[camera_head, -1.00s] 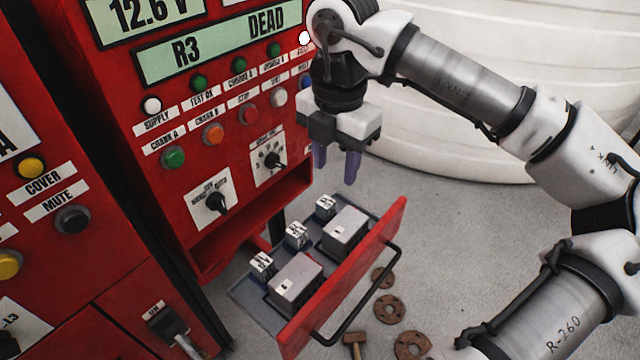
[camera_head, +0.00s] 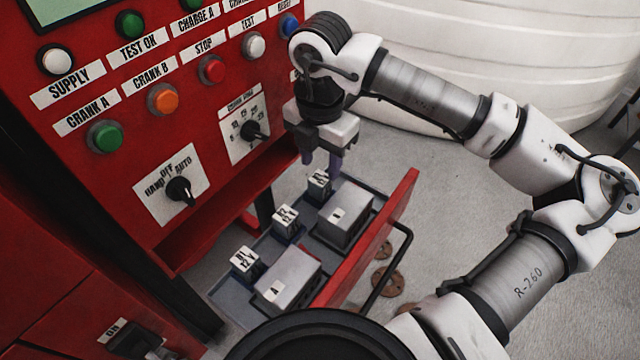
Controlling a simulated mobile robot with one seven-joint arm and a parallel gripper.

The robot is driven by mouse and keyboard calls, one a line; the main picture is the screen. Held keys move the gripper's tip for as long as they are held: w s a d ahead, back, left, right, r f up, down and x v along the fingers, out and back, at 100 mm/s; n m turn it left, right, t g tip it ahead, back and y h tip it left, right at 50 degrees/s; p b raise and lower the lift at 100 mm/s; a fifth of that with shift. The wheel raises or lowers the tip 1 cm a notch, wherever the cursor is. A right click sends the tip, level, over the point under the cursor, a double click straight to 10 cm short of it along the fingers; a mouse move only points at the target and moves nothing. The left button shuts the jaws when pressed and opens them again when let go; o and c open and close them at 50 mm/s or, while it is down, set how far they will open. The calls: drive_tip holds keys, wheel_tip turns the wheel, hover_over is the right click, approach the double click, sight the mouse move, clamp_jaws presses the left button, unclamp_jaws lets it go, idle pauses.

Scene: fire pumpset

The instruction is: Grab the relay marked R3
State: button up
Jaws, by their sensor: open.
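Three small white-topped relays stand in a row in the open red drawer (camera_head: 385,255): a near one (camera_head: 245,262), a middle one (camera_head: 285,222) and a far one (camera_head: 319,186). Their tops carry small print that I cannot read surely; the near one seems to say R1, and I cannot confirm R3 on the far one. My gripper (camera_head: 321,165) points down with its purple fingers apart and empty. It appears just above and behind the far relay, with one fingertip close to its top in the picture. Whether it touches is unclear.
Two larger grey boxes, a near one (camera_head: 288,282) and a far one (camera_head: 345,213), stand beside the relays. The red panel (camera_head: 120,180) with buttons and knobs rises at left. The drawer's black handle (camera_head: 392,268) sticks out at right. Rusty flanges (camera_head: 388,283) lie on the floor.

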sight(320, 178)
drive_tip(key=shift+f+p, duration=0.9)
drive_tip(key=shift+f, duration=1.95)
drive_tip(key=c, duration=0.8)
drive_tip(key=shift+r, duration=0.1)
